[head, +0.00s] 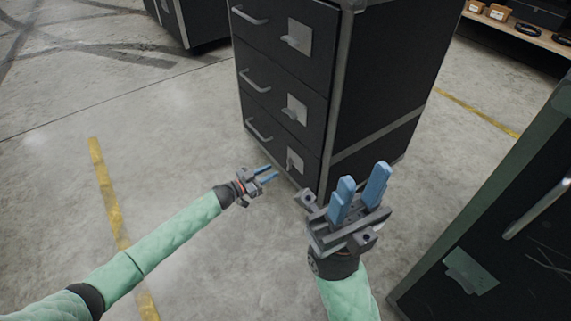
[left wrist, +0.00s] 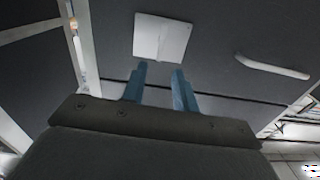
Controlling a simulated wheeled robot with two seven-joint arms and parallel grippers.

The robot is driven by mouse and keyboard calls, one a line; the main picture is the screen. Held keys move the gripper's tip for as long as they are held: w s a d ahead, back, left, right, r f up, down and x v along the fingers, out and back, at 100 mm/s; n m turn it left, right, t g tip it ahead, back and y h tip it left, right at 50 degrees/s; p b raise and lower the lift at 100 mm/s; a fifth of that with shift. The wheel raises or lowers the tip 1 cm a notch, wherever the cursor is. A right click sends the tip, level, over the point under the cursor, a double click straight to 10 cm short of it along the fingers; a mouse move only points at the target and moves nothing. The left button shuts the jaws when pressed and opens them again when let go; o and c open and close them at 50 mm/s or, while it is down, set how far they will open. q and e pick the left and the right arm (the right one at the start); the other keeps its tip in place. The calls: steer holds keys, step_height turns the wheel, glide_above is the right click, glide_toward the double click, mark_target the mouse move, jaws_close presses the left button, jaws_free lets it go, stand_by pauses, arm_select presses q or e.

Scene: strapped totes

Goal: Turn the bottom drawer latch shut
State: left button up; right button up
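The dark cabinet (head: 290,85) has three drawers, each with a bar handle at left and a latch on a pale plate at right. The bottom drawer latch (head: 295,161) has its lever standing roughly upright, unlike the two above. My left gripper (head: 267,174) is open and empty, just in front of and below this latch, apart from it. In the left wrist view a pale latch plate (left wrist: 161,38) with a narrow lever lies beyond the blue fingertips (left wrist: 160,70); it appears to be the bottom one. My right gripper (head: 360,190) is open and empty, nearer the camera.
The middle latch (head: 294,110) and top latch (head: 297,37) have levers reaching sideways. The bottom drawer handle (head: 258,130) is left of its latch. Another dark cabinet (head: 500,245) stands at right. A shelf (head: 525,32) is at the back right. The floor at left is clear.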

mark_target(290, 164)
arm_select(q)
steer(key=shift+d+n, duration=0.1)
steer(key=shift+n, duration=0.2)
steer(key=b+x, duration=0.2)
steer(key=x, duration=0.5)
steer(key=shift+w+d, duration=0.2)
steer(key=shift+w, duration=0.05)
jaws_close()
